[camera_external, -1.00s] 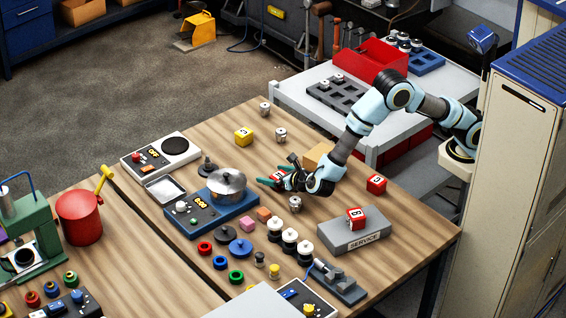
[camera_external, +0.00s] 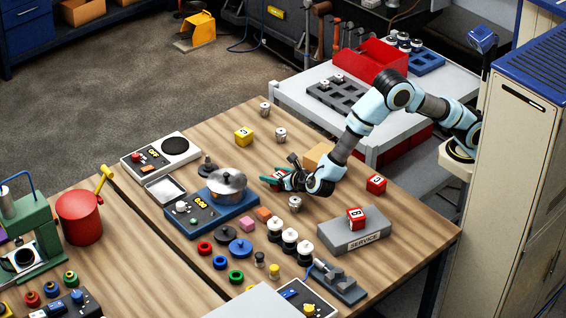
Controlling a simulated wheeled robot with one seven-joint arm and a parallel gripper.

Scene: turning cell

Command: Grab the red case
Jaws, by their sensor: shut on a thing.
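My gripper (camera_external: 276,179) has teal fingers and reaches low over the wooden table, right of the round metal pot. It is shut on a small red case (camera_external: 279,174) with a white label, mostly hidden by the fingers. I cannot tell whether this case is clear of the table. A second red case (camera_external: 376,184) with a white label sits on the table right of my arm. A third red case (camera_external: 355,218) stands on the grey block marked SERVICE (camera_external: 372,237).
The metal pot (camera_external: 227,182) on a blue scale (camera_external: 208,218) stands left of my gripper. A tan block (camera_external: 317,155) is just behind my wrist. A yellow case (camera_external: 243,136) and small metal parts (camera_external: 280,135) lie farther back. Several knobs and rings fill the front.

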